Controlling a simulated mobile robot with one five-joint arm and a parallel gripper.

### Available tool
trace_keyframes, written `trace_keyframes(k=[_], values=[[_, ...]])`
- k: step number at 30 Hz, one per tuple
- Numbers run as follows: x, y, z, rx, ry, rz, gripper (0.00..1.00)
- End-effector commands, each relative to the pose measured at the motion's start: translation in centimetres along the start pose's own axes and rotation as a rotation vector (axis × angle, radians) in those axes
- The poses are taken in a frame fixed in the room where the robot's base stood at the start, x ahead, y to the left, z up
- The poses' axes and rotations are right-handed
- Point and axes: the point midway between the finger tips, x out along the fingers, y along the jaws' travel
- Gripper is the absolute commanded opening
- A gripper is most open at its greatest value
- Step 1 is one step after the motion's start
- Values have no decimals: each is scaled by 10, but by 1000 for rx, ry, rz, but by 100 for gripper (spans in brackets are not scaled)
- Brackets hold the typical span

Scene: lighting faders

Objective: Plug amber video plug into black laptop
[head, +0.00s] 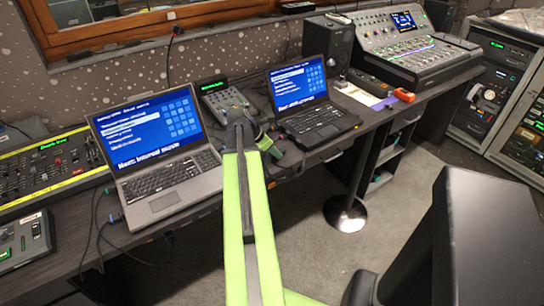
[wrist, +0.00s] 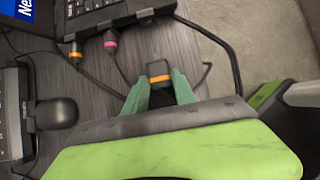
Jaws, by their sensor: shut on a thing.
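The black laptop (head: 318,125) stands open on the desk, its screen lit blue. A corner of it (wrist: 112,14) shows at the top left of the wrist view. My gripper (wrist: 160,88) has green fingers shut on the amber video plug (wrist: 158,70), a dark plug with an amber band and a metal end. The plug's end points up in the wrist view, apart from the laptop's edge, below and right of it. In the head view my gripper (head: 268,143) is just left of the black laptop, and the plug is too small to make out.
Cables with a pink-banded plug (wrist: 110,40) and an orange-banded plug (wrist: 75,54) lie at the laptop's edge. A silver laptop (head: 150,205) stands to the left. A small controller (head: 222,100) is behind my gripper. A black chair (head: 480,235) stands at the right front.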

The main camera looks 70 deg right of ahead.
Motion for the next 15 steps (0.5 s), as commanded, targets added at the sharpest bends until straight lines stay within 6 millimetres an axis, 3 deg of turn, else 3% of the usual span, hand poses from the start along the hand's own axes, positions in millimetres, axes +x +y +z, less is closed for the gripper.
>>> trace_keyframes(k=[8, 15], values=[[-1, 2, -2, -3, -1, 2, 0], [10, 3, 14, -2, -1, 3, 0]])
